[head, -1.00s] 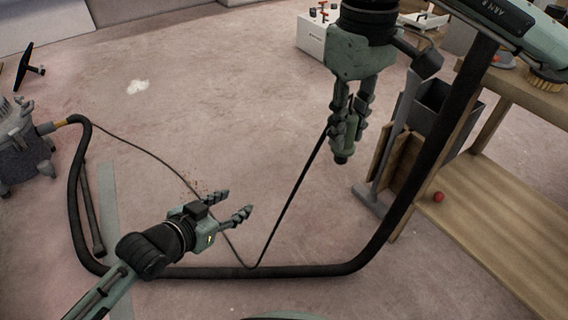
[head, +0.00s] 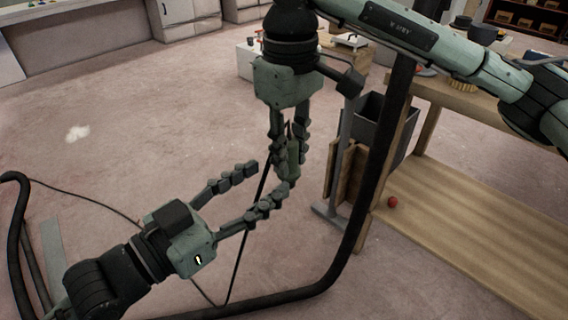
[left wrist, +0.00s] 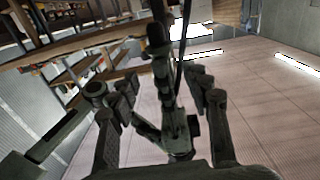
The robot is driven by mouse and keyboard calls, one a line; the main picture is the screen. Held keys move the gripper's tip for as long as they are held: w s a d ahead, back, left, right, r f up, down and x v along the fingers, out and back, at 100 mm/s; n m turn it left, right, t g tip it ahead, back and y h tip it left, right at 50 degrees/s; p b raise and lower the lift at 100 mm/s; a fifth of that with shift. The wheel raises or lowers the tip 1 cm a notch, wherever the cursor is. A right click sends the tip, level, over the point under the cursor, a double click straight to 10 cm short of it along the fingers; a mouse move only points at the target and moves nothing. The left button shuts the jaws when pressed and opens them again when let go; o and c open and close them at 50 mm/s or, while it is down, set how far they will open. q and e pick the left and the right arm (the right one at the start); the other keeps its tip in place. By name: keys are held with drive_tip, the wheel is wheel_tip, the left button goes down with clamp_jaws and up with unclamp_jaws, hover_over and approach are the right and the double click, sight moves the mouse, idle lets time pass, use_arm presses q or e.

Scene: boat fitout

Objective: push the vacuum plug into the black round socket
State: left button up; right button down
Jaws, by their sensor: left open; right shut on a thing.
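I cannot make out the black round socket in either view.
A thick black hose (head: 345,245) loops along the floor and up at the right. A wooden bench (head: 470,230) with a red ball (head: 392,202) stands right. A dark bin (head: 385,125) and a white box (head: 247,62) are behind. The floor at left is mostly clear.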

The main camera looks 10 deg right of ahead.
sight(294, 162)
use_arm(q)
drive_tip(key=x, duration=0.7)
drive_tip(key=shift+w+d, duration=0.2)
clamp_jaws()
drive_tip(key=shift+s, duration=0.1)
use_arm(e)
drive_tip(key=c, duration=1.2)
unclamp_jaws()
drive_tip(key=shift+w, duration=0.1)
